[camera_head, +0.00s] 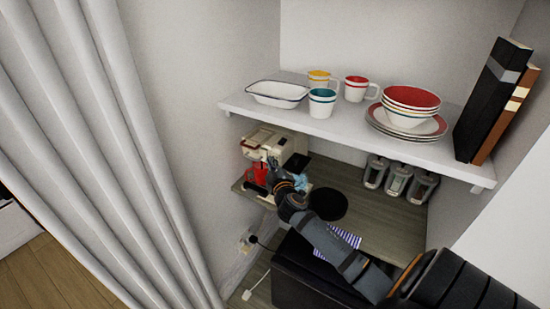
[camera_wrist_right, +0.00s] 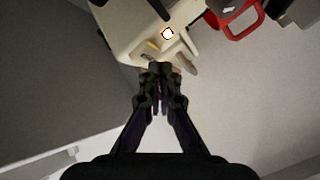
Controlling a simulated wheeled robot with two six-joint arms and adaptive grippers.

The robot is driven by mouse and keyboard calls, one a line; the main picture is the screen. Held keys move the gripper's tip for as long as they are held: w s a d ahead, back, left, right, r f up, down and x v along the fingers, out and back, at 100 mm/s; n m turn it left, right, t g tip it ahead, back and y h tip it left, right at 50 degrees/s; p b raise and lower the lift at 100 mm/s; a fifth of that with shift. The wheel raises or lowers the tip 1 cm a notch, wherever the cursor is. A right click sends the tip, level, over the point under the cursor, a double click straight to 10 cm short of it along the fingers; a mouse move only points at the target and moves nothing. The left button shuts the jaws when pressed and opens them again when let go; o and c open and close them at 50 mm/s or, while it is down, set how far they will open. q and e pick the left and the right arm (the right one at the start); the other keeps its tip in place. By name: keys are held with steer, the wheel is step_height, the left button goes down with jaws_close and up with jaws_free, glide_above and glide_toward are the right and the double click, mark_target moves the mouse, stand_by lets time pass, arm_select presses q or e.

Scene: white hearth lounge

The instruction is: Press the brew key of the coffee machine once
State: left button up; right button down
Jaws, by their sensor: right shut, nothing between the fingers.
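The cream coffee machine (camera_head: 262,140) stands at the left end of the wooden lower shelf, under the white shelf. In the right wrist view its cream body (camera_wrist_right: 122,30) fills the top middle. A small round white spot with a dark rim (camera_wrist_right: 167,34) shows on it; I cannot tell for sure whether this is the brew key. My right gripper (camera_head: 272,180) is in front of the machine. In the wrist view the right gripper (camera_wrist_right: 160,68) is shut and empty, its tips close below the machine's pale levers. Contact cannot be told. My left gripper is not in view.
A red object (camera_head: 257,173) sits at the machine's front; a red handle (camera_wrist_right: 240,28) shows in the wrist view. The white shelf (camera_head: 340,125) overhead carries cups, bowls and books.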

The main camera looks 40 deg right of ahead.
steer(key=shift+s+a, duration=0.1)
steer(key=shift+a, duration=0.15)
steer(key=a, duration=0.1)
steer(key=s+a, duration=0.1)
steer(key=a, duration=0.1)
steer(key=s+a, duration=0.1)
steer(key=shift+a, duration=0.3)
stand_by(0.9)
steer(key=s+f+g+y, duration=0.15)
steer(key=s+f, duration=0.25)
steer(key=f, duration=0.8)
steer(key=s+f+m+g+y, duration=0.1)
steer(key=s+f+g, duration=0.25)
steer(key=f, duration=0.75)
steer(key=s+f+g+y, duration=0.15)
steer(key=s+f, duration=0.25)
steer(key=f, duration=0.8)
steer(key=s+a+f+m+g, duration=0.1)
steer(key=s+a+f+g, duration=0.1)
steer(key=s+f, duration=0.5)
steer(key=s+a+f+m+g+y, duration=0.1)
steer(key=s+a+f+g, duration=0.2)
steer(key=s, duration=1.4)
steer(key=s+a+f+m+g, duration=0.2)
steer(key=s+f+g, duration=0.1)
steer(key=s+f, duration=0.8)
steer(key=shift+s+a+f+y, duration=0.2)
steer(key=shift+s+f+y, duration=0.1)
steer(key=shift+s, duration=0.4)
